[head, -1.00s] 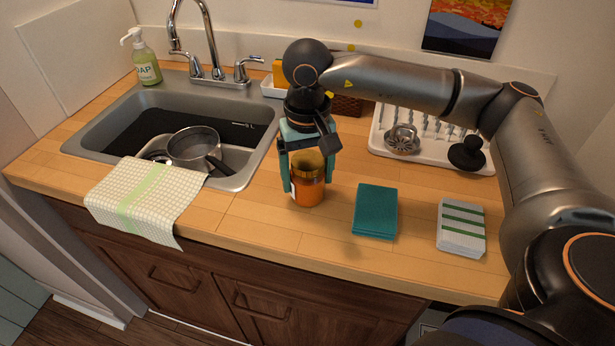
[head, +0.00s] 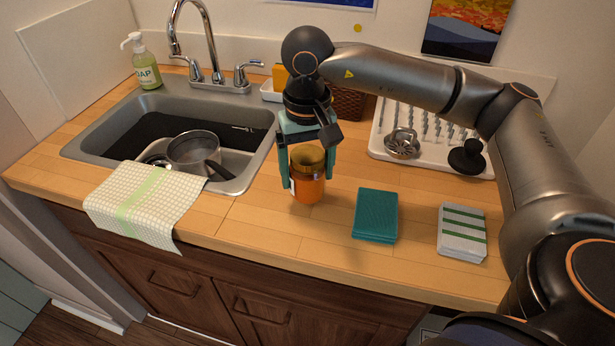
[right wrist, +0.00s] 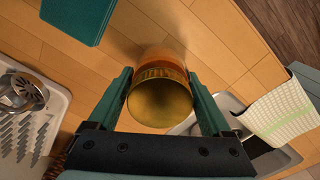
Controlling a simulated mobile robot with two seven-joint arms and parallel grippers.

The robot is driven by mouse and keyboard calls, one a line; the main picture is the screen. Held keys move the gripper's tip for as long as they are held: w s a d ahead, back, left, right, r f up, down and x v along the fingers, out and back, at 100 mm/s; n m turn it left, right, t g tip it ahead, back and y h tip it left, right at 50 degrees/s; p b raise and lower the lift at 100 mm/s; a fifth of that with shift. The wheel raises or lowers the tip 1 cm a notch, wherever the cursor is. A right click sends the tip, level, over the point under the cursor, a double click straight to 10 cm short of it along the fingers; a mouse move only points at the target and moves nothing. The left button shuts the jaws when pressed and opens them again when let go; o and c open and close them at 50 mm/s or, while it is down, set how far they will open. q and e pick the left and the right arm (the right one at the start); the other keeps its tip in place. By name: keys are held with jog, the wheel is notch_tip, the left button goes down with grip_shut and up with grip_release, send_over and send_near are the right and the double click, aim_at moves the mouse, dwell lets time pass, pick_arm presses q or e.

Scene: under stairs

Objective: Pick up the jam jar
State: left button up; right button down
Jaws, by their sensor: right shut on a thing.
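The jam jar (head: 310,190) is orange with a gold lid and stands upright at the counter's middle, right of the sink. My right gripper (head: 308,180) comes down from above, with its teal fingers shut on the jar's sides. In the right wrist view the jar's gold lid (right wrist: 160,102) sits between the two fingers (right wrist: 160,100). I cannot tell whether the jar's base is clear of the counter. My left gripper is not in view.
A teal cloth (head: 375,215) and a striped cloth (head: 462,232) lie to the right. A drying rack (head: 385,148) is behind them. The counter front is clear.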

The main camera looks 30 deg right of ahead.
jog(key=s+a+r, duration=0.2)
jog(key=a+r, duration=0.3)
jog(key=a, duration=0.1)
jog(key=s+a+r, duration=0.3)
jog(key=a+r, duration=0.3)
jog(key=a, duration=0.1)
jog(key=shift+s, duration=0.25)
jog(key=shift+c, duration=1.8)
grip_release()
grip_shut()
